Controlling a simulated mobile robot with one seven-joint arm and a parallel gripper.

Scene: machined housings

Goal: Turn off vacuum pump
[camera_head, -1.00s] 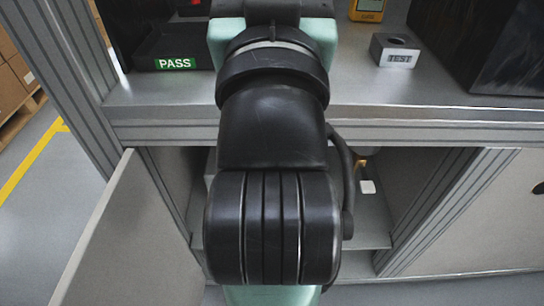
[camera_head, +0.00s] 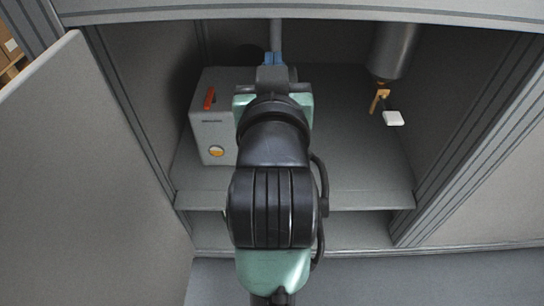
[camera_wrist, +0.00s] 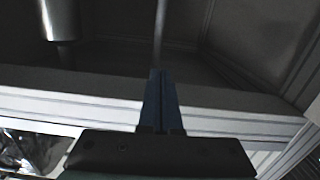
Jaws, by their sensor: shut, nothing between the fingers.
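A light grey box (camera_head: 214,135), which looks like the vacuum pump, stands on the cabinet shelf at the left in the head view. My gripper (camera_head: 271,56) has blue fingers and is inside the cabinet opening, to the right of the box and apart from the red part. The fingers are shut and empty. They also show in the wrist view (camera_wrist: 160,73); the box is not seen there. My arm hides part of the shelf.
A metal cylinder (camera_head: 393,50) hangs at the right, with a brass fitting and white tag (camera_head: 393,118) below it. A thin vertical pipe (camera_head: 275,34) stands behind my fingers. An open door (camera_head: 90,170) is at the left.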

